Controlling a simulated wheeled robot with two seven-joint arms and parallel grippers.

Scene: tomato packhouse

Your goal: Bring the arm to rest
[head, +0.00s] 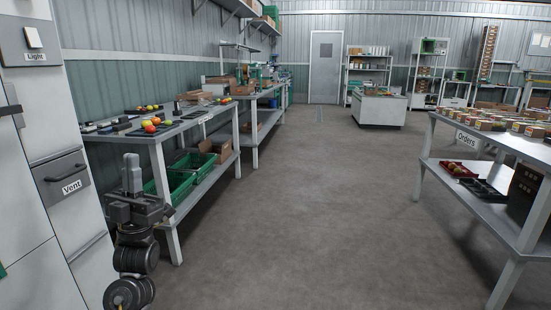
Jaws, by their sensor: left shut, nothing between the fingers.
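My left gripper (132,172) is in the lower left of the head view. The gripper is in front of the near end of the left workbench (150,138) and to the right of the white cabinet. I cannot tell whether it touches either one. My right gripper is not in the view.
The white cabinet (45,140) has a Vent drawer (70,187) and a Light switch (33,38). Green crates (178,188) sit on the left bench's lower shelf. The Orders table (440,178) stands at right. The floor (310,200) between is clear up to the door (325,66).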

